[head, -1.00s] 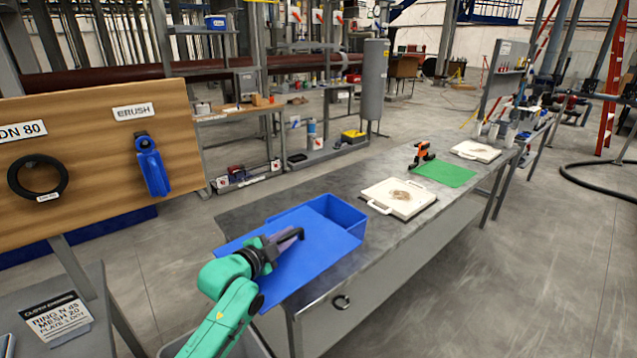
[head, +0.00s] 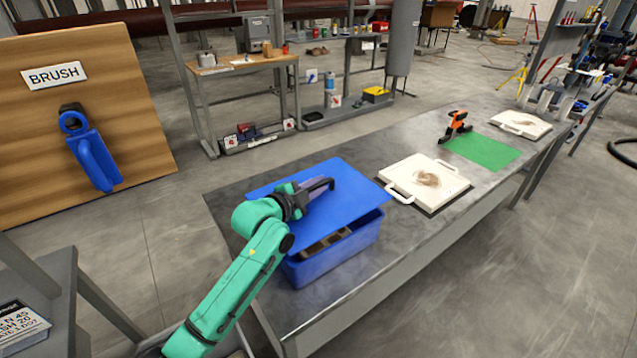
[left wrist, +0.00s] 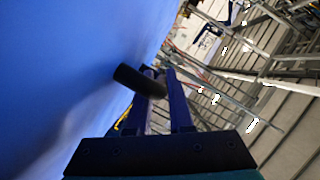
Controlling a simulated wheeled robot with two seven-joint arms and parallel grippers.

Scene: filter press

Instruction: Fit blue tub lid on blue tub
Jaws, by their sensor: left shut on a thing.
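The blue tub (head: 335,258) stands on the near left end of the metal bench. Its open near side shows brownish contents inside. The blue tub lid (head: 345,215) is a flat sheet held over the tub, covering its far part and turned askew to its rim. Whether lid and rim touch is unclear. My left gripper (head: 322,184) is shut on the lid's dark handle, above the lid. In the left wrist view the lid (left wrist: 70,70) fills the left side, and the fingers (left wrist: 165,100) close around the dark handle (left wrist: 138,82). My right gripper is not seen.
On the metal bench (head: 400,245), a white filter plate (head: 425,178) lies right of the tub. Beyond it are a green mat (head: 482,150), an orange-and-black tool (head: 455,124) and another white plate (head: 520,124). A board with a blue brush (head: 95,160) stands left.

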